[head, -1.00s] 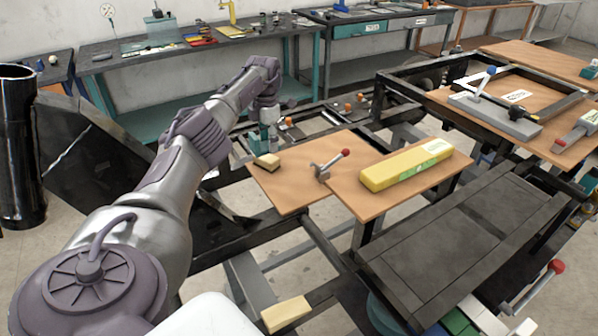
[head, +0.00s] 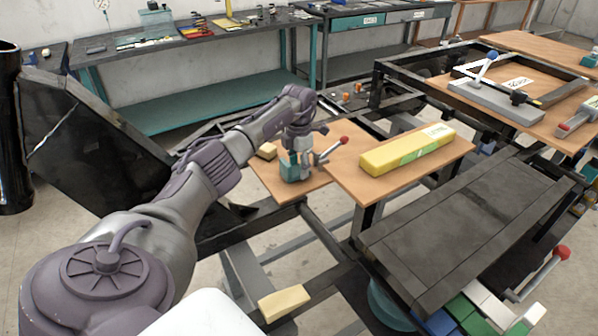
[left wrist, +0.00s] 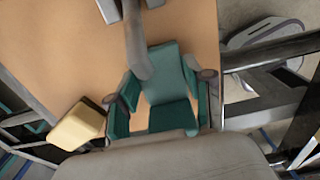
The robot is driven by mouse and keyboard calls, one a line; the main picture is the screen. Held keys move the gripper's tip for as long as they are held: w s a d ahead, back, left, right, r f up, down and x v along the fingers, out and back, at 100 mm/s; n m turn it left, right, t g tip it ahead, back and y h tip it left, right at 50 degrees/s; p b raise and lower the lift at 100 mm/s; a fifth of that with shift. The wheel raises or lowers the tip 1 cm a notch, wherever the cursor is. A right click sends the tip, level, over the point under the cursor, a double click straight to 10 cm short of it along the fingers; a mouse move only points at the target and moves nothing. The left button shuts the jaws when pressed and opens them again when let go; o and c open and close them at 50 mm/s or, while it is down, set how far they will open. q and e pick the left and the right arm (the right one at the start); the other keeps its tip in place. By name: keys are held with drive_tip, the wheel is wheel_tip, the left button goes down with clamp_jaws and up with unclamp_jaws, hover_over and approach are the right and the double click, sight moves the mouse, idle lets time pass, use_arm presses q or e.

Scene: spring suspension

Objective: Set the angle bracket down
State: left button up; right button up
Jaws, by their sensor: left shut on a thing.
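The teal angle bracket (head: 290,171) is in my left gripper (head: 297,157), over the near part of the small orange-brown board (head: 262,175). In the left wrist view the bracket (left wrist: 168,88) sits between the two fingers of my left gripper (left wrist: 160,92), which are shut on it from both sides. Its underside is hidden, so I cannot tell whether it touches the board. My right gripper is not in view.
A lever with a red knob (head: 344,140) stands close to the right of the bracket. A long yellow box (head: 405,150) lies on the board to the right. Dark frame rails run below.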

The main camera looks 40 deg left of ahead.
use_arm(q)
drive_tip(key=shift+f, duration=0.3)
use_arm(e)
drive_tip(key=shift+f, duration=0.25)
use_arm(q)
drive_tip(key=shift+f, duration=0.1)
drive_tip(key=o, duration=1.5)
drive_tip(key=shift+c, duration=0.2)
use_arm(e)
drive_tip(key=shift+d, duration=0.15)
use_arm(q)
drive_tip(key=shift+r, duration=0.25)
wheel_tip(320, 180, up, 12)
drive_tip(key=b, duration=0.1)
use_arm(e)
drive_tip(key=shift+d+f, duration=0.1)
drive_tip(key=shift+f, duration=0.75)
use_arm(q)
drive_tip(key=shift+f, duration=0.2)
